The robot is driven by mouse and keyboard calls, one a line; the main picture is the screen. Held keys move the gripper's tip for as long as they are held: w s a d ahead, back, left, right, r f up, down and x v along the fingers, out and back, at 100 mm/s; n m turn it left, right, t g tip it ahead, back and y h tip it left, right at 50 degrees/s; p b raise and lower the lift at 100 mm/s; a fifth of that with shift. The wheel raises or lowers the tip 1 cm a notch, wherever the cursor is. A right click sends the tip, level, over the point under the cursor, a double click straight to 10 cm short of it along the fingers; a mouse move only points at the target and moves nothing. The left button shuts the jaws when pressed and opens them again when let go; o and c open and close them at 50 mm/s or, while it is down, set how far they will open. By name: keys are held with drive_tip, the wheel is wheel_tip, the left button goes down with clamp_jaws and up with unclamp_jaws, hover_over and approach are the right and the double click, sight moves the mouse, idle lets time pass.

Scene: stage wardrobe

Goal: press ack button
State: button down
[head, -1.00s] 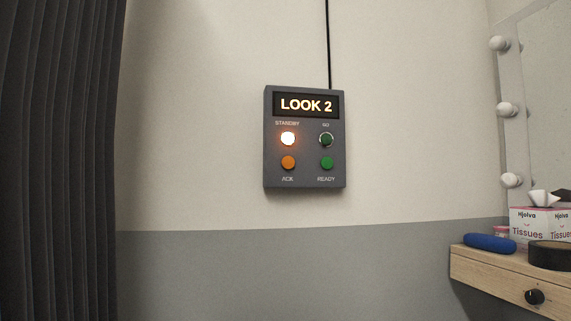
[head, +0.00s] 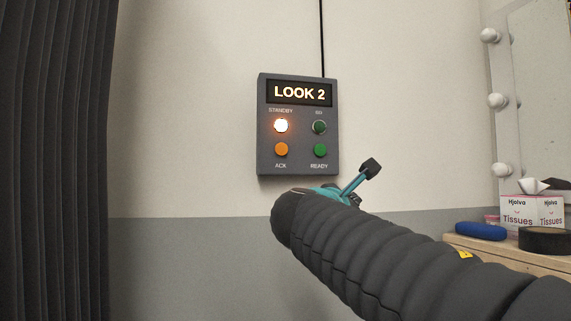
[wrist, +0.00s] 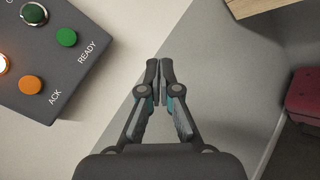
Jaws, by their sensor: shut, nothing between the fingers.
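The grey cue box (head: 299,160) hangs on the wall and its display reads LOOK 2. Its orange ACK button (head: 281,149) is at the lower left, beside the green READY button (head: 320,150). The STANDBY light (head: 281,125) above ACK glows. My gripper (head: 370,167) is in front of the wall, to the lower right of the box in the head view. In the wrist view my gripper (wrist: 160,66) is shut and empty, and the ACK button (wrist: 30,85) shows at the far left, apart from the fingertips.
A wooden shelf (head: 500,249) at the right holds a tissue box (head: 518,213), a blue case (head: 480,231) and a dark round item (head: 544,239). A mirror with bulbs (head: 497,101) is above. A dark curtain (head: 55,160) hangs at the left. A red seat (wrist: 304,95) shows in the wrist view.

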sight(282, 149)
drive_tip(key=w+a+r+n+t, duration=0.2)
drive_tip(key=a+r+n+t, duration=0.3)
drive_tip(key=a+r, duration=0.6)
drive_tip(key=shift+a+r+n+t+h+b, duration=0.3)
drive_tip(key=shift+a+r+n+b, duration=0.15)
drive_tip(key=shift+n, duration=0.55)
drive_tip(key=shift+w+a+f+p, duration=0.1)
drive_tip(key=shift+w+a+p, duration=0.3)
drive_tip(key=shift+w+p, duration=0.75)
drive_tip(key=shift+w+a+r+p, duration=0.1)
drive_tip(key=shift+w+a+p, duration=0.4)
drive_tip(key=shift+w, duration=1.15)
drive_tip(key=shift+w+a+f+p, duration=0.1)
drive_tip(key=shift+w+a+p, duration=0.2)
drive_tip(key=shift+w+p, duration=0.85)
drive_tip(key=shift+w+b, duration=0.25)
drive_tip(key=shift+b, duration=0.05)
drive_tip(key=shift+w, duration=0.2)
drive_tip(key=shift+w+a+p, duration=0.1)
drive_tip(key=shift+w+p, duration=0.05)
drive_tip(key=shift+p, duration=0.2)
